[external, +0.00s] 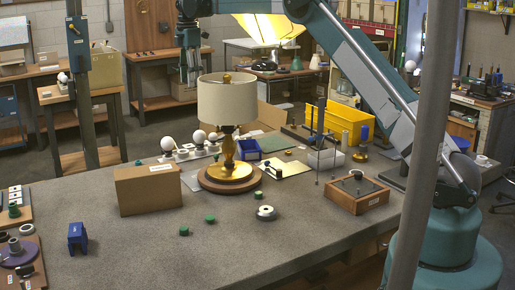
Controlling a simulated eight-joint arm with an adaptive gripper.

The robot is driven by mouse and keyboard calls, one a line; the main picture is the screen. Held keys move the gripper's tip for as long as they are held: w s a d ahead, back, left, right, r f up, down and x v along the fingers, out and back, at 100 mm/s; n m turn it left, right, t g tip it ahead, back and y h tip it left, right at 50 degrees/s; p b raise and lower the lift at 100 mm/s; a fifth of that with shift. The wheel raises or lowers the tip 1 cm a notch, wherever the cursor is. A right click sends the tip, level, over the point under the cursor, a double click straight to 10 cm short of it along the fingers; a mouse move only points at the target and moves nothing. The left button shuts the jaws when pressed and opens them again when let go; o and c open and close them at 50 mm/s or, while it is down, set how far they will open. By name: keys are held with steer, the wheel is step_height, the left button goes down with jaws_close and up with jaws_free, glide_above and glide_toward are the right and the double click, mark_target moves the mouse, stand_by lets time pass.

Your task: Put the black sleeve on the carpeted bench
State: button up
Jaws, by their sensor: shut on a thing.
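My gripper (188,80) hangs in the upper middle, just left of the lamp's cream shade and high above the bench top. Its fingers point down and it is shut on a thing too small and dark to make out. I cannot tell whether that thing is the black sleeve. A large grey bench with a carpet-like top (235,250) fills the foreground.
The lamp (227,100) stands mid-bench, with a cardboard box (148,188) to its left. Bulbs (199,137) stand behind it. Green pieces (210,218), a blue block (77,237) and a wooden box (358,190) are around. The front middle is mostly clear.

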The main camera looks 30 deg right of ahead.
steer(key=s+a+f+n, duration=0.1)
steer(key=s+a+f, duration=0.3)
steer(key=s+a, duration=0.4)
steer(key=s+a+f+n, duration=0.1)
steer(key=s+a+f, duration=0.4)
steer(key=s+a, duration=0.3)
steer(key=s+a+f+n, duration=0.1)
steer(key=s+a+f, duration=0.3)
steer(key=s+a, duration=0.5)
steer(key=shift+s+f, duration=0.2)
steer(key=shift+f, duration=0.1)
steer(key=s+a+f+n, duration=0.1)
steer(key=s+a+f, duration=0.2)
steer(key=s, duration=0.9)
steer(key=s+a+f+n, duration=0.2)
steer(key=s+a, duration=0.3)
steer(key=s, duration=0.7)
steer(key=s+a+f+n, duration=0.1)
steer(key=s+a+f, duration=0.3)
steer(key=s, duration=0.8)
steer(key=shift+a+n, duration=0.3)
steer(key=shift+s+f, duration=0.1)
steer(key=shift+f, duration=0.1)
glide_above(160, 263)
steer(key=shift+f+b, duration=0.45)
steer(key=shift+f, duration=2.6)
steer(key=shift+f, duration=1.85)
